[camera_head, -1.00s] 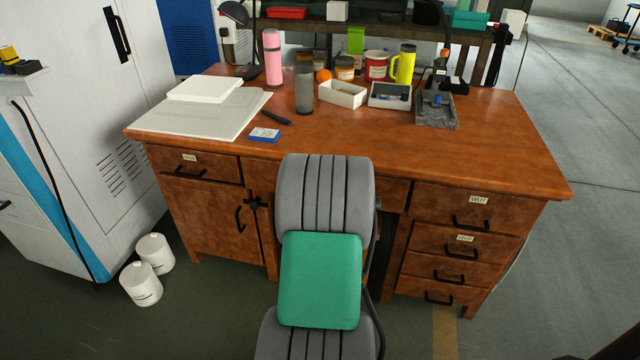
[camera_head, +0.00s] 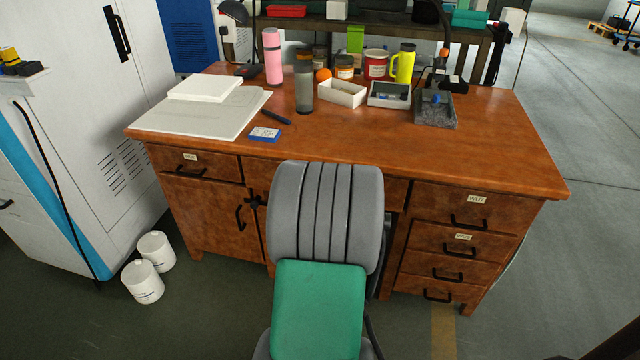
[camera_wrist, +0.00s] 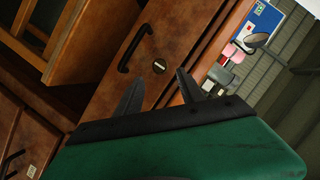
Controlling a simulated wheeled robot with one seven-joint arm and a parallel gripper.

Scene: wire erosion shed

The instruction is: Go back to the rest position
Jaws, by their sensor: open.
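My gripper (camera_wrist: 158,75) shows in the wrist view, its two black fingers apart with nothing between them. Beyond the fingers is a brown drawer front (camera_wrist: 181,35) with a dark handle (camera_wrist: 133,50) and a small pale label (camera_wrist: 159,66). That view is strongly tilted. In the head view my grey and green arm stands in the middle, in front of the desk (camera_head: 480,150). I cannot make out the fingers there; the arm seems to hide them.
The desk top holds a pink bottle (camera_head: 272,57), grey tumbler (camera_head: 304,88), yellow flask (camera_head: 403,64), white box (camera_head: 342,93), grey tray (camera_head: 436,110) and papers (camera_head: 202,112). Two white tubs (camera_head: 143,282) stand by the white cabinet (camera_head: 85,100) at left. Floor right of the desk is clear.

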